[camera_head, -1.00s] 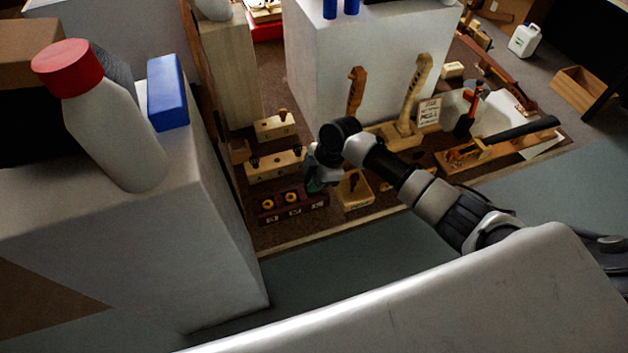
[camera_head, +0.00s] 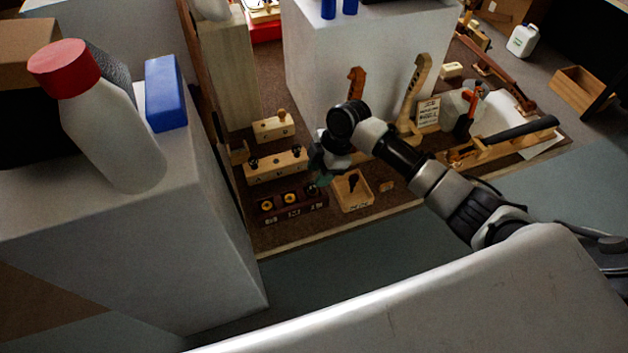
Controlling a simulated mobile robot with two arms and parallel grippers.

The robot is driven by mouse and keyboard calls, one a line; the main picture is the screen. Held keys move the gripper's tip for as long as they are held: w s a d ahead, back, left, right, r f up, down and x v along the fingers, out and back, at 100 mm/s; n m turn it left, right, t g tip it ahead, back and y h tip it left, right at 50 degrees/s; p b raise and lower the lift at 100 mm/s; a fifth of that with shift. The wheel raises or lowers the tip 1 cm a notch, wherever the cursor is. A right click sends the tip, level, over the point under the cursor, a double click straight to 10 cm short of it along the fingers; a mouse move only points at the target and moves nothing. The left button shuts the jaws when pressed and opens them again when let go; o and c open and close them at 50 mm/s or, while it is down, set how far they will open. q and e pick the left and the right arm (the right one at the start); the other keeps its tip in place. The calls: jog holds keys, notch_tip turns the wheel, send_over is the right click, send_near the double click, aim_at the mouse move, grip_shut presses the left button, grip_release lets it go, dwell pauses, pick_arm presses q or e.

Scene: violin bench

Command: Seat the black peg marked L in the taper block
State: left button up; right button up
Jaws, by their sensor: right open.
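A pale wooden block (camera_head: 262,174) with dark pegs at its top, near both ends, lies on the brown bench mat; it may be the taper block. A smaller pale block (camera_head: 268,130) with one knob on top stands behind it. A small open wooden tray (camera_head: 347,206) holds a dark peg-like piece (camera_head: 353,183). No letter L is readable, so I cannot tell which peg is marked. My right gripper (camera_head: 321,172) is open, above the gap between the longer block and the tray. Its fingertips are small and dark. My left gripper is out of view.
A dark rack (camera_head: 292,212) with yellow-ringed holes and pale labels lies in front of the blocks. Carved violin necks (camera_head: 414,95) stand behind my right arm. A grey cabinet (camera_head: 205,220) with a red-capped bottle (camera_head: 105,130) rises at left. A large white box (camera_head: 375,60) stands behind.

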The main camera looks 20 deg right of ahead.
jog(key=v, duration=0.6)
jog(key=shift+r, duration=0.2)
dwell(0.5)
